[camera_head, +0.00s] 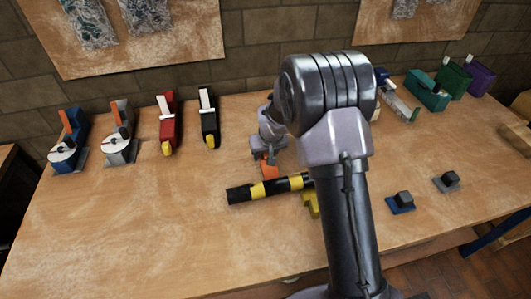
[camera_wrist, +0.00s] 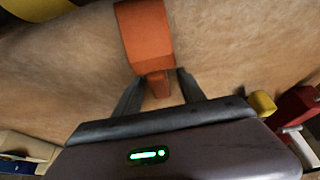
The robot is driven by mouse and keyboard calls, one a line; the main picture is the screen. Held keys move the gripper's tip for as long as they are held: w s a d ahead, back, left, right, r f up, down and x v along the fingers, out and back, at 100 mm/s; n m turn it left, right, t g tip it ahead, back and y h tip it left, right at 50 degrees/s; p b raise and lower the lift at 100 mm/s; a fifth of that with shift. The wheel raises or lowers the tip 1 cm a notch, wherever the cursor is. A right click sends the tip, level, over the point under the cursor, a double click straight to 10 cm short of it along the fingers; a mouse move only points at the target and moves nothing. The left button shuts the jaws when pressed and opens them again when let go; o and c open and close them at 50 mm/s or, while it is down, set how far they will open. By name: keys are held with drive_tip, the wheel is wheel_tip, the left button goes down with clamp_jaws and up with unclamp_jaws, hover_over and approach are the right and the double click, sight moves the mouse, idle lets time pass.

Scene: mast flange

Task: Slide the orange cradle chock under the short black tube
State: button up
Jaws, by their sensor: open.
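The orange cradle chock (camera_head: 269,171) stands on the wooden bench just behind the short black tube with yellow bands (camera_head: 241,194). In the wrist view the chock (camera_wrist: 146,38) has a small tab pointing toward my gripper. My gripper (camera_head: 268,156) is low behind the chock, on the side away from the tube. In the wrist view its fingers (camera_wrist: 154,80) are open, one on each side of the tab, with a gap visible on both sides. The tube's edge shows at the top left there (camera_wrist: 35,8). My arm hides the tube's right end in the head view.
A yellow chock (camera_head: 311,205) is at the tube's front right, partly behind my arm. Red (camera_head: 168,122) and black (camera_head: 209,118) tools stand at the back left. Blue (camera_head: 401,204) and grey (camera_head: 446,182) blocks sit at right. The bench's front left is clear.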

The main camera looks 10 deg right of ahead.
clamp_jaws()
drive_tip(key=shift+s, duration=0.15)
drive_tip(key=shift+s+b, duration=0.4)
drive_tip(key=shift+s, duration=0.5)
unclamp_jaws()
drive_tip(key=shift+r, duration=0.1)
drive_tip(key=shift+s, duration=0.1)
drive_tip(key=p+v, duration=0.6)
drive_tip(key=v, duration=1.1)
drive_tip(key=shift+r, duration=0.2)
drive_tip(key=shift+r, duration=0.1)
